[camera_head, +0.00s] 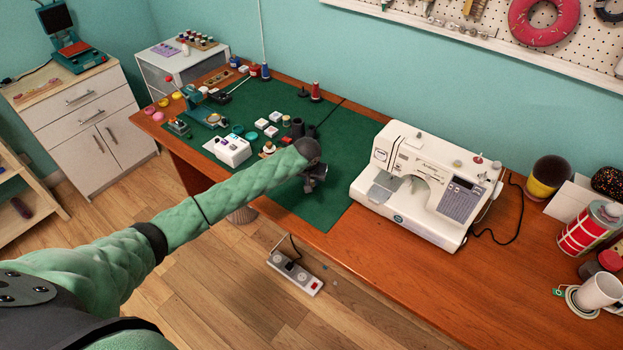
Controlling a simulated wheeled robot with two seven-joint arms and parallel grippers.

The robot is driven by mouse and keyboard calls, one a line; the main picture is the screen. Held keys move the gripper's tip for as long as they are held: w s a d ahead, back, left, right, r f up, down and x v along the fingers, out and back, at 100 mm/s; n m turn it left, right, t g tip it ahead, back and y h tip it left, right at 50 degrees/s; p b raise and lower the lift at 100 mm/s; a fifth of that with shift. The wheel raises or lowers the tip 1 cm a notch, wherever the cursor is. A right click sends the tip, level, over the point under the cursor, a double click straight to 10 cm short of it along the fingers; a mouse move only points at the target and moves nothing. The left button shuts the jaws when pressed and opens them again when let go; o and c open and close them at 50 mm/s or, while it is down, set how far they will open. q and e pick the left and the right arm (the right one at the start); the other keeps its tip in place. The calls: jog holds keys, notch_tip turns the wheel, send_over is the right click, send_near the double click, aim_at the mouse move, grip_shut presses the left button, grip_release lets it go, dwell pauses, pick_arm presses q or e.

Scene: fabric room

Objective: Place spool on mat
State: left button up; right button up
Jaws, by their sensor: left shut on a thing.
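The green cutting mat (345,150) lies flat on the wooden table. My left gripper (313,186) is over the mat's front part, left of the sewing machine. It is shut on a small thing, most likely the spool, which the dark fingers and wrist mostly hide. I cannot tell whether it touches the mat. A red spool (316,92) stands upright at the mat's back edge, and a blue spool (265,71) stands further left. My right gripper is not in view.
A white sewing machine (425,185) stands just right of the mat. Small white boxes (271,131), a white device (229,150) and a teal machine (205,112) stand on the mat's left part. A mug (598,291) is at the far right. The wooden tabletop (430,275) in front is clear.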

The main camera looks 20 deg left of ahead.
pick_arm(q)
jog(key=shift+f, duration=0.15)
jog(key=o, duration=1)
jog(key=shift+c, duration=0.2)
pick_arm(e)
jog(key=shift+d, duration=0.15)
pick_arm(q)
jog(key=shift+s+r, duration=0.15)
jog(key=shift+r, duration=0.45)
jog(key=b+v, duration=0.3)
jog(key=v, duration=0.8)
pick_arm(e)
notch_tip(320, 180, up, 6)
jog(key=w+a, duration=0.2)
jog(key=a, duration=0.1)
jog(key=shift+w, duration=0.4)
